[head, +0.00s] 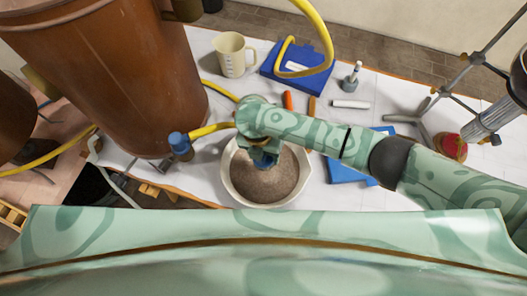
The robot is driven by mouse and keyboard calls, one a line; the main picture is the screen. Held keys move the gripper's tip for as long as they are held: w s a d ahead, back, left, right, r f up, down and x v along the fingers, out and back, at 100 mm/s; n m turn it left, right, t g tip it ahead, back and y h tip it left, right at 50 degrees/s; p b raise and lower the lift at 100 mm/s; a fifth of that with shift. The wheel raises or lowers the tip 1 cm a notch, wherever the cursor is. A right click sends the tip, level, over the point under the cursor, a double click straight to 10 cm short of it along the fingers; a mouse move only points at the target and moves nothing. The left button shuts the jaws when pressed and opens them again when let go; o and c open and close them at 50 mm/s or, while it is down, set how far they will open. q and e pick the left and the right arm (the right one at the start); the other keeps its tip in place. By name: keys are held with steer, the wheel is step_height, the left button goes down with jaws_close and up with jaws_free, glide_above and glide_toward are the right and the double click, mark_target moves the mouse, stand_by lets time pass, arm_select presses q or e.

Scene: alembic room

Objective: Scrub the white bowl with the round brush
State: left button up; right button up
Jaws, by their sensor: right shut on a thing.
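The white bowl (233,188) stands on the white-covered table at the middle of the head view, its inside coated grey-brown. My right arm comes in from the right, and its gripper (264,161) points down over the upper part of the bowl's opening. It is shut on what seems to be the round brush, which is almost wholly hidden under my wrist. I cannot tell whether the bristles touch the bowl. My left gripper is not in view.
A large brown vessel (110,75) stands close on the left, with a yellow hose and a blue fitting (180,146) near the bowl. Behind are a beige jug (231,54), a blue case (297,64) and a small grey mortar (350,83).

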steer(key=shift+s+f+b, duration=0.1)
steer(key=shift+f+b, duration=0.65)
steer(key=shift+f, duration=0.2)
steer(key=shift+f+b, duration=2.25)
steer(key=shift+f, duration=1.25)
steer(key=shift+f+b, duration=0.4)
steer(key=shift+f, duration=0.25)
steer(key=shift+r, duration=0.1)
